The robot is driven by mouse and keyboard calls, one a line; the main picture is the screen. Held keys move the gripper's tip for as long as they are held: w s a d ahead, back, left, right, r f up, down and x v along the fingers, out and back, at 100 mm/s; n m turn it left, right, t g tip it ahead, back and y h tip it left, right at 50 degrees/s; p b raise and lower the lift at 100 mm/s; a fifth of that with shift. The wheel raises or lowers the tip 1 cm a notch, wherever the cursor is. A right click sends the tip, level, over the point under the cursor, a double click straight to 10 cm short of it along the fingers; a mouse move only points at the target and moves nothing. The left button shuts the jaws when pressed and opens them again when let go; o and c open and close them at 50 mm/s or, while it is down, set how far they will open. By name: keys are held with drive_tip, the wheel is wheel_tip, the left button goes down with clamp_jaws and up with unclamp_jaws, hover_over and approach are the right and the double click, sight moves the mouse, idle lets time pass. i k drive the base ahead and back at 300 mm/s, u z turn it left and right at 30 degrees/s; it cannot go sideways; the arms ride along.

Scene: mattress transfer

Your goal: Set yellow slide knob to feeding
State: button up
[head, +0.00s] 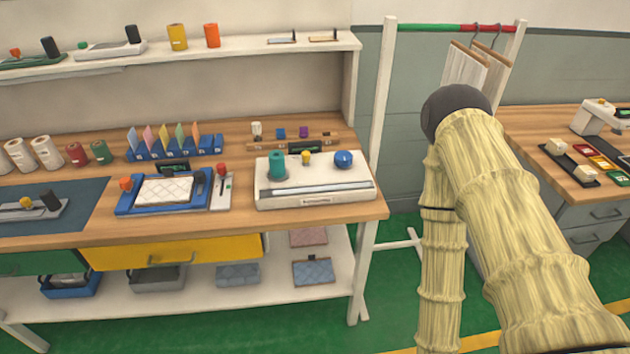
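A small yellow knob (306,158) stands on top of a white machine (330,197) at the right end of the wooden workbench. It sits between a teal cylinder (277,165) and a blue ball knob (343,159). A second small yellow part (26,202) shows on a grey device at the bench's left. I cannot tell which of them is the slide knob, and no feeding mark is readable. My arm fills the right of the view, apart from the bench. My gripper is not in view.
A blue tray (125,207) with a patterned pad lies left of the white machine. A yellow drawer (172,252) is under the bench edge. A rack post (382,90) stands between the bench and my arm. Another wooden table (528,127) is at the right.

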sight(306, 155)
drive_tip(key=u, duration=0.55)
drive_tip(key=k, duration=0.65)
drive_tip(key=u, duration=0.7)
drive_tip(key=i, duration=1)
drive_tip(key=z, duration=0.55)
